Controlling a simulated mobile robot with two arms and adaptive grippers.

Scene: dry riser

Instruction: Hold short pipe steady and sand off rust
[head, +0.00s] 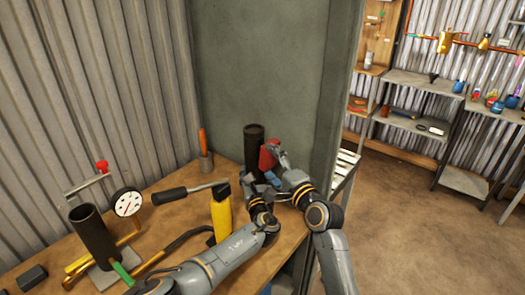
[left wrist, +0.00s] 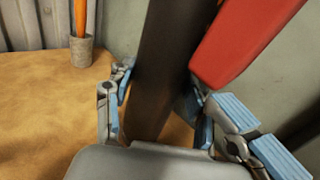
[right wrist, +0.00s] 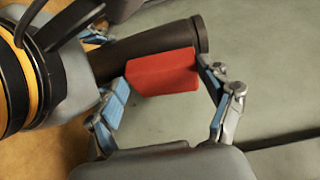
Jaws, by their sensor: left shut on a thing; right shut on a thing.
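The short pipe (head: 254,145) is dark brown and stands upright at the back of the bench. My left gripper (head: 262,192) is shut around its lower part; the left wrist view shows the pipe (left wrist: 170,60) between the two fingers. My right gripper (head: 273,160) is shut on a red sanding block (head: 268,157), held beside the pipe's upper part. In the right wrist view the red block (right wrist: 162,72) lies between the blue-padded fingertips, against or very close to the pipe (right wrist: 150,45); I cannot tell if they touch.
On the wooden bench (head: 165,215) are a yellow bottle-like tool (head: 221,215), a black-handled hammer (head: 180,193), a white dial gauge (head: 127,202), another dark pipe (head: 93,235) and a cup (head: 206,162). A green-grey wall (head: 270,70) stands close behind the pipe. Shelves are at right.

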